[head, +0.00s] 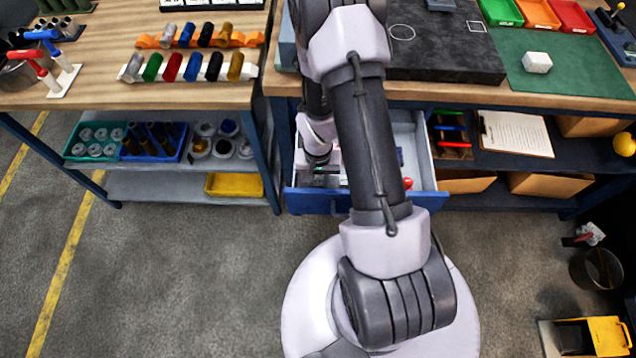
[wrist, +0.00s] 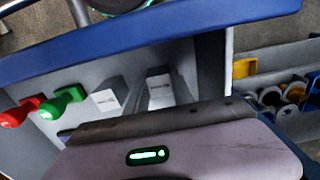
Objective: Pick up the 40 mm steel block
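I cannot read the labels, so I cannot tell which is 40 mm. My gripper (wrist: 155,122) is low over the drawer, close to the blocks. Its fingertips are not clearly shown, so I cannot tell whether it is open. In the head view my arm hides much of the drawer.
A green-handled piece (wrist: 65,100) and a red-handled piece (wrist: 20,111) lie left of the blocks in the drawer. The blue drawer front (wrist: 150,38) crosses the top of the wrist view. The bench top (head: 110,92) stands above the drawer. The floor in front is clear.

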